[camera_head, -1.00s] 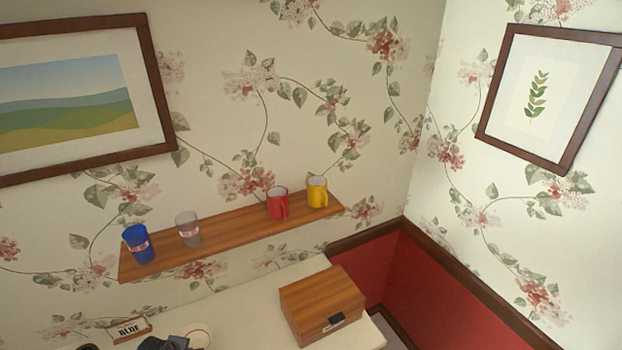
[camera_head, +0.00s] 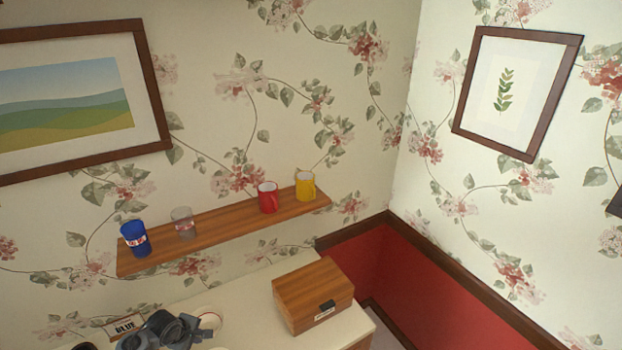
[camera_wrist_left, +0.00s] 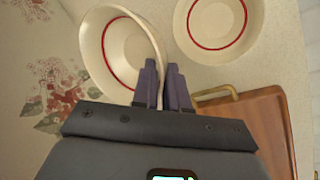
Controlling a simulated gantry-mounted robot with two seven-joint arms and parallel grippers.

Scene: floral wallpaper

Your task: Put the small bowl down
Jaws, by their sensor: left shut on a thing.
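In the left wrist view, my left gripper (camera_wrist_left: 165,85) is shut on the rim of a cream bowl (camera_wrist_left: 103,60) with a red ring inside. The held bowl is tilted and lies to the left of the fingers. A second cream bowl (camera_wrist_left: 216,52) with a red ring sits on the pale counter to its right, apart from the fingers. In the head view, my left gripper (camera_head: 178,332) shows at the bottom edge. Part of a pale bowl (camera_head: 209,317) shows beside it; I cannot tell which bowl this is. My right gripper is not in view.
A brown wooden tray (camera_wrist_left: 265,112) with a brass handle is near the fingers. A wooden box (camera_head: 305,285) stands on the counter (camera_head: 250,290), with a "BLUE" sign (camera_head: 125,326) at left. A wall shelf (camera_head: 225,228) holds several cups. Bare counter lies between bowl and box.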

